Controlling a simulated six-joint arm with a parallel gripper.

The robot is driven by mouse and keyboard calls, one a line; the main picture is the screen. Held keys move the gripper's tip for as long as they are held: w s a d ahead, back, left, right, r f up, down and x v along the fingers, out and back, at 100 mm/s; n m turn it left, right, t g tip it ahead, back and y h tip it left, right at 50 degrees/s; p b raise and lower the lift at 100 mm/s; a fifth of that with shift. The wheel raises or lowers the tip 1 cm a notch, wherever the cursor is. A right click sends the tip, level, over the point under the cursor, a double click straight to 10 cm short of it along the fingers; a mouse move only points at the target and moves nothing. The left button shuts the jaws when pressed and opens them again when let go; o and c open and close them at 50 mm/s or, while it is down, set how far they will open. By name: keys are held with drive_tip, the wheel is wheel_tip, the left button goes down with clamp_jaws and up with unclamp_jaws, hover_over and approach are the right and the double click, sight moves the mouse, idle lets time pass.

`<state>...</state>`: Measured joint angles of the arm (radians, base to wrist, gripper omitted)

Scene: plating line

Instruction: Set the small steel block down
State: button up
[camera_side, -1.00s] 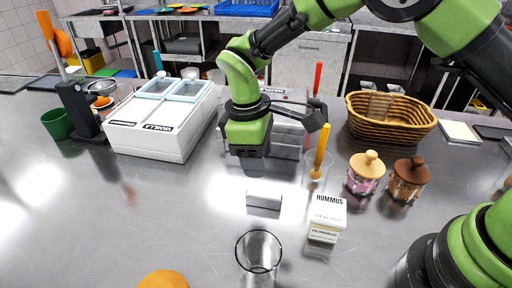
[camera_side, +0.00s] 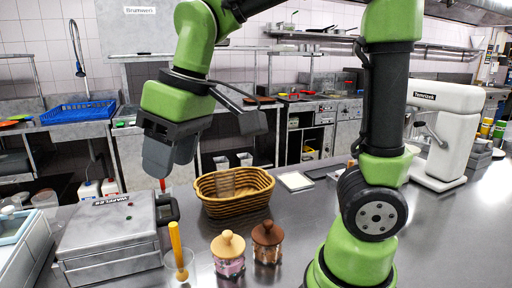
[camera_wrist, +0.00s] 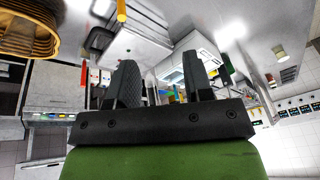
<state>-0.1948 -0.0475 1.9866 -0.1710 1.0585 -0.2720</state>
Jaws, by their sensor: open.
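My gripper (camera_side: 168,160) hangs high above the counter in the side view, in front of the wall behind the waffle maker. In the wrist view its two dark fingers (camera_wrist: 160,65) stand well apart with nothing seen between them. The gripper is open and empty. The small steel block does not show in the side view now, which leaves out the front of the counter. I cannot make it out in the wrist view either.
The steel waffle maker (camera_side: 112,236) stands left, with a glass (camera_side: 179,268) holding a yellow-handled tool beside it. A wicker basket (camera_side: 233,193), a tan-lidded jar (camera_side: 228,254) and a brown-lidded jar (camera_side: 267,242) stand to its right. Open counter (camera_side: 440,235) lies at right.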

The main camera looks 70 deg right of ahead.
drive_tip(key=s+d+m+t, duration=0.2)
drive_tip(key=s, duration=0.3)
drive_tip(key=s+d+r+m+t, duration=0.1)
drive_tip(key=s+m+t, duration=0.1)
drive_tip(key=s, duration=0.3)
drive_tip(key=shift+s+d+m, duration=0.4)
drive_tip(key=shift+m, duration=0.4)
